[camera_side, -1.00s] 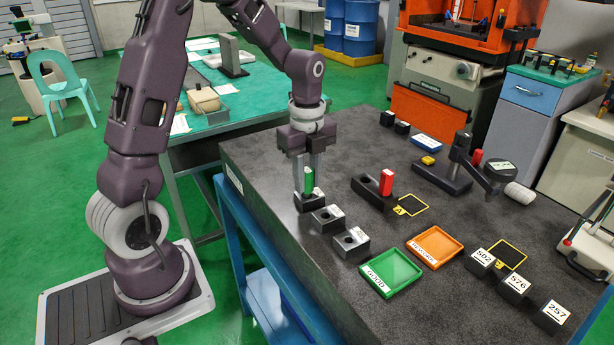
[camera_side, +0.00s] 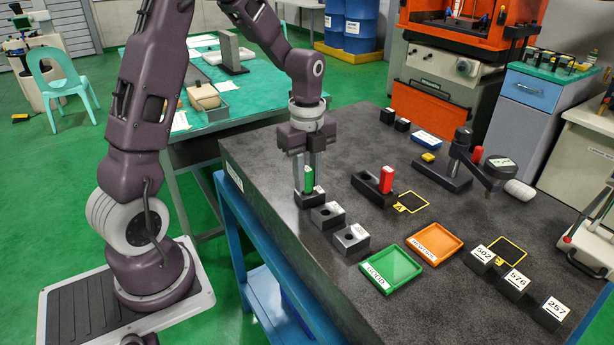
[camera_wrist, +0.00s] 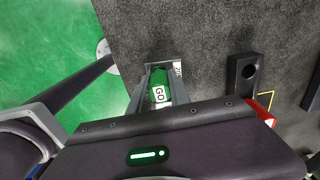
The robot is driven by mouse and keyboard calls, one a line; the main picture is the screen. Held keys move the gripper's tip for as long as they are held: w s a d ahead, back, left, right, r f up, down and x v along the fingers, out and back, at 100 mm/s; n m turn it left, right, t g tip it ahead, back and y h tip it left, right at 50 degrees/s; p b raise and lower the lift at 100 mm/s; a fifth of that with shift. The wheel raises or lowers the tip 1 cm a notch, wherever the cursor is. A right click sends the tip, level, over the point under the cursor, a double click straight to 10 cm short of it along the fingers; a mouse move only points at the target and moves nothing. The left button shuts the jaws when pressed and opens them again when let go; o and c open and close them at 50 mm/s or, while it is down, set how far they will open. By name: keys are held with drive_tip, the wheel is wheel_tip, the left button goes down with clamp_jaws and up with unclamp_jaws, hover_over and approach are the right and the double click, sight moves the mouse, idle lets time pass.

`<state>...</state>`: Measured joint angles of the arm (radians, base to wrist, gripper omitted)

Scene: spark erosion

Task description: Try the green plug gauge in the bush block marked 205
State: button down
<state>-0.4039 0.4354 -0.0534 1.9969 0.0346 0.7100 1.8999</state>
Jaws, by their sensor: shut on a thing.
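My gripper (camera_side: 309,186) points down and is shut on the green plug gauge (camera_side: 309,179). In the wrist view the gauge (camera_wrist: 158,92) shows between the fingers with a white GO label. A dark bush block (camera_side: 311,201) stands directly below the gauge at the table's left edge. Its label (camera_wrist: 178,68) is partly hidden in the wrist view; it seems to begin with 20. I cannot tell how deep the gauge sits in the bore. Two more bush blocks, one dark (camera_side: 327,216) and one greyer (camera_side: 350,240), stand in a row in front with open bores.
A black stand (camera_side: 368,188) with a red gauge (camera_side: 386,179) is to the right. A green GOOD tray (camera_side: 391,269) and an orange tray (camera_side: 434,243) lie in front. Number blocks 502 (camera_side: 483,254), 576 (camera_side: 515,281) and 257 (camera_side: 553,312) line the right.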

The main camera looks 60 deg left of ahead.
idle(0.4)
drive_tip(key=shift+r, duration=2.5)
